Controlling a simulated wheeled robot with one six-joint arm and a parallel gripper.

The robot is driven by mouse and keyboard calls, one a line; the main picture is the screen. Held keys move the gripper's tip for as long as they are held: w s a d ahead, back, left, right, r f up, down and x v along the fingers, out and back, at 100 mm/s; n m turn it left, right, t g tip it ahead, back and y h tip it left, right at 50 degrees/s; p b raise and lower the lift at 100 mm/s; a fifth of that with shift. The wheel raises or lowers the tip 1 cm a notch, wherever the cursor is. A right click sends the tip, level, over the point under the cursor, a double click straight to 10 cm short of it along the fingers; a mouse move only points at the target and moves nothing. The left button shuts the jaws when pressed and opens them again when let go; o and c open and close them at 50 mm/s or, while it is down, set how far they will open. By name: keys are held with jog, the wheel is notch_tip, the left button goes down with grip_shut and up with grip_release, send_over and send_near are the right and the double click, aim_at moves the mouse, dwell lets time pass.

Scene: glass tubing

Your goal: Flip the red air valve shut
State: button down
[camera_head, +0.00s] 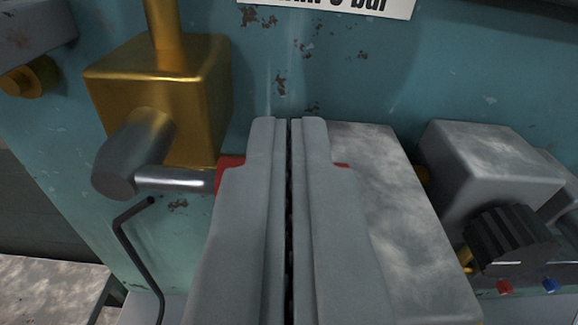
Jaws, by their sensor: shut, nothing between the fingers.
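My gripper (289,125) is shut and empty in the middle of the picture, its two grey fingers pressed side by side. The red air valve shows only as small red patches (229,162) at the left and right of the fingers; the fingers hide its middle. A steel stem (175,180) runs left from the red part to a rounded steel hub (130,160) on the front of a brass block (170,95). I cannot tell whether my fingers touch the red handle.
A blue-green, chipped panel (330,85) stands behind, with a white label (340,6) at the top. A grey metal block (375,165) sits right of the fingers. A black knob (510,240) is at the right, and a thin dark bent rod (140,255) at the lower left.

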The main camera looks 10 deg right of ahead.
jog(key=shift+d+f, duration=0.15)
jog(key=shift+f, duration=0.15)
dwell(0.5)
jog(key=shift+r, duration=0.15)
jog(key=s+a+r, duration=0.1)
jog(key=s+r, duration=0.3)
jog(key=s, duration=0.6)
jog(key=shift+s, duration=0.4)
dwell(0.3)
jog(key=s+d+f, duration=0.4)
jog(key=s+f, duration=0.4)
jog(key=s, duration=0.3)
jog(key=s+d+f+y, duration=0.1)
jog(key=s+d+f, duration=0.4)
jog(key=s+f, duration=0.3)
jog(key=s+d+f, duration=0.4)
jog(key=s+f, duration=0.4)
jog(key=s, duration=0.7)
jog(key=shift+d+f+y, duration=0.25)
jog(key=shift+y, duration=0.05)
